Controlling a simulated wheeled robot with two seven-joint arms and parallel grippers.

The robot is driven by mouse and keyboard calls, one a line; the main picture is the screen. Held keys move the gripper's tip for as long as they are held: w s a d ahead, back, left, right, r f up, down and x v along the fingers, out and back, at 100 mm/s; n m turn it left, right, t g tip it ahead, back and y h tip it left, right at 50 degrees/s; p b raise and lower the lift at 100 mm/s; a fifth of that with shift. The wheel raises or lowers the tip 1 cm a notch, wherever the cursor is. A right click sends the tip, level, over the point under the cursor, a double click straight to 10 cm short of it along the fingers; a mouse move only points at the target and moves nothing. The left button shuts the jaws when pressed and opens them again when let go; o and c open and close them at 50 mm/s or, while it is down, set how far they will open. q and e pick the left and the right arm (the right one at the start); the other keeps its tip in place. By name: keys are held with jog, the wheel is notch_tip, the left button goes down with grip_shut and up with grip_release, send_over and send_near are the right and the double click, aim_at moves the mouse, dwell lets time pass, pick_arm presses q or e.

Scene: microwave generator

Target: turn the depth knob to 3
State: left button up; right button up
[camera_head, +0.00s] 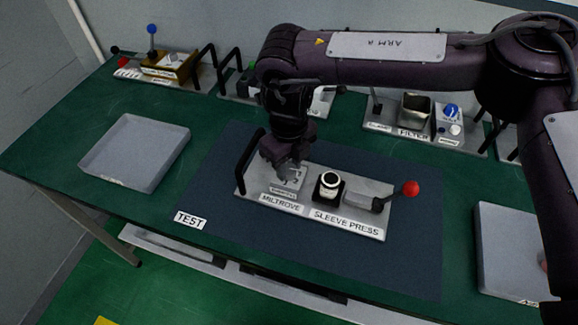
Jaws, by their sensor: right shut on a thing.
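The module plate (347,219) labelled MILTROVE and SLEEVE PRESS lies on the dark mat at the table's middle. At its left part, above the MILTROVE label (280,204), is a pale numbered dial plate (296,184). My right gripper (288,171) comes down over this dial and is shut on the knob there. The gripper hides the knob, so its pointer and setting cannot be read. I cannot read the small label under the dial. My left gripper is not in view.
A black handle (250,160) stands close left of my right gripper. A black-and-white round part (328,186) and a red-ball lever (410,188) stand to its right. A grey tray (137,152) lies left; the FILTER module (425,120) is behind. The front mat is clear.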

aim_at(288, 168)
jog(key=shift+n+b, duration=0.45)
jog(key=shift+n, duration=1.45)
jog(key=o, duration=1)
notch_tip(288, 168, up, 7)
jog(key=shift+f+b, duration=0.1)
jog(key=shift+b, duration=0.5)
jog(key=shift+r, duration=0.5)
